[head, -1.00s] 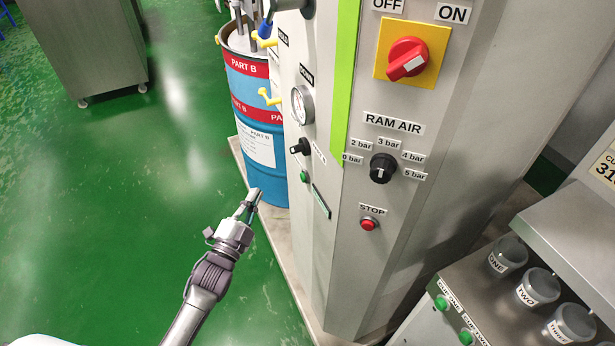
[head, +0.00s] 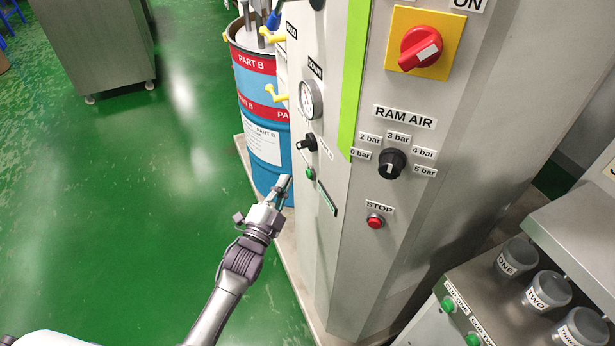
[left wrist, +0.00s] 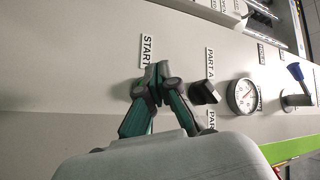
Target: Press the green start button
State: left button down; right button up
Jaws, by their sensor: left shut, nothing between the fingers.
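The small green start button (head: 310,173) is on the left face of the grey cabinet (head: 345,260), below a black knob (head: 306,142). My left gripper (head: 286,186) is shut and empty, its tips just left of and slightly below the button in the head view. I cannot tell whether they touch the panel. My right gripper is out of view.
A red stop button (head: 375,222), a ram air knob (head: 392,164) and a red and yellow switch (head: 422,48) are on the front face. A gauge (head: 310,99) sits above the black knob. A blue drum (head: 262,125) stands behind. Green floor lies open at left.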

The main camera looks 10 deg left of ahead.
aim_at(309, 174)
pick_arm(q)
jog(key=shift+w+d, duration=0.7)
jog(key=shift+d, duration=0.35)
jog(key=shift+w+d+b, duration=0.1)
jog(key=shift+b, duration=0.2)
dwell(0.5)
jog(key=shift+w+d, duration=0.15)
jog(key=shift+d, duration=0.1)
jog(key=shift+w+d, duration=0.25)
jog(key=shift+d, duration=0.1)
dwell(0.7)
jog(key=shift+a, duration=0.1)
jog(key=shift+s+a, duration=0.5)
jog(key=shift+a, duration=0.1)
dwell(0.3)
